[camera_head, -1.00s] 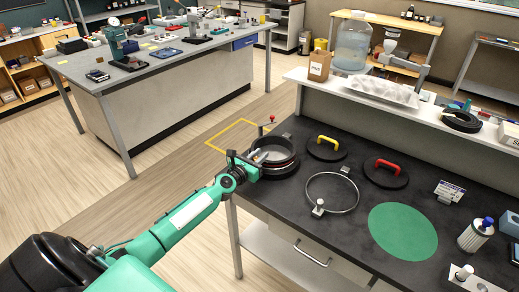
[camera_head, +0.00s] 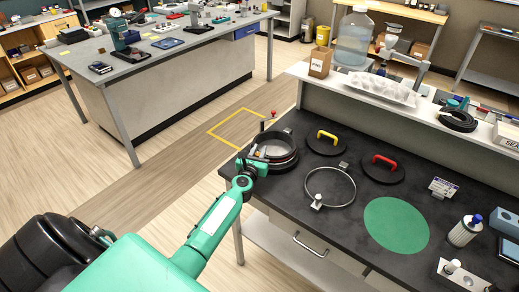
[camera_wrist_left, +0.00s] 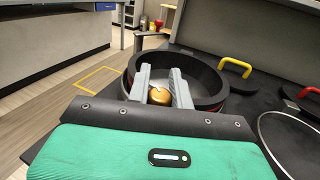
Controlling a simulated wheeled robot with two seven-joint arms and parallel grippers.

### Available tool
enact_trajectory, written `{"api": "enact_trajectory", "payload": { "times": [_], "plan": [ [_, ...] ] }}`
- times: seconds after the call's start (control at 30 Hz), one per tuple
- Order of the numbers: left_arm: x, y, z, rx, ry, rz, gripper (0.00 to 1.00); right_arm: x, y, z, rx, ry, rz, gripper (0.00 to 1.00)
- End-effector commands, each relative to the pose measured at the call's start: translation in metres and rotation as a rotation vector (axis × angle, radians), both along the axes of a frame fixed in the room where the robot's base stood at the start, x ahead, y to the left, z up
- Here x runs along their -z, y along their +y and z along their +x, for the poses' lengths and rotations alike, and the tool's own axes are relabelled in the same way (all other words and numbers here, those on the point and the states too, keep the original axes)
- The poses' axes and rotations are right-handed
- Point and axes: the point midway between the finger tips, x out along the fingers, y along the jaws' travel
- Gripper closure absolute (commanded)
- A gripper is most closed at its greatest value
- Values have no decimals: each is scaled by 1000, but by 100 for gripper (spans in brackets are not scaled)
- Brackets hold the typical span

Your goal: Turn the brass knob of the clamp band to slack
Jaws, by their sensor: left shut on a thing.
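A brass knob (camera_wrist_left: 160,95) shows in the left wrist view, between the two grey fingers of my left gripper (camera_wrist_left: 160,78). It is at the near side of a round black port ring (camera_wrist_left: 208,104). In the head view my left gripper (camera_head: 254,160) is at the left front side of the same black ring (camera_head: 284,161), and the knob cannot be made out there. The fingers are shut on the knob. The clamp band around the ring is not clearly distinguishable. My right gripper is not in view.
A loose metal hoop (camera_head: 354,190) lies on the dark bench. Black lids with a yellow handle (camera_head: 327,136) and a red handle (camera_head: 388,161) lie behind it. A green disc (camera_head: 396,226) is to the right. A small red knob (camera_head: 273,113) stands behind the ring.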

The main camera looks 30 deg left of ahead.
Motion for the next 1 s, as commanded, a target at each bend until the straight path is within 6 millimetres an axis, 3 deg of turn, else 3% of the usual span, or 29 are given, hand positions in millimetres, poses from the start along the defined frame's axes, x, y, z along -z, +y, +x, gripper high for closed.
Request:
{"api": "enact_trajectory", "payload": {
  "times": [0.27,0.6,1.0],
  "plan": [
    [2,1,0,-200,-1,-9,100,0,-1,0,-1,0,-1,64],
    [5,6,-3,-465,-2,-4,100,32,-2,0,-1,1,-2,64],
    [1,9,-6,-610,-1,0,100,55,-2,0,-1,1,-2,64]
  ]
}}
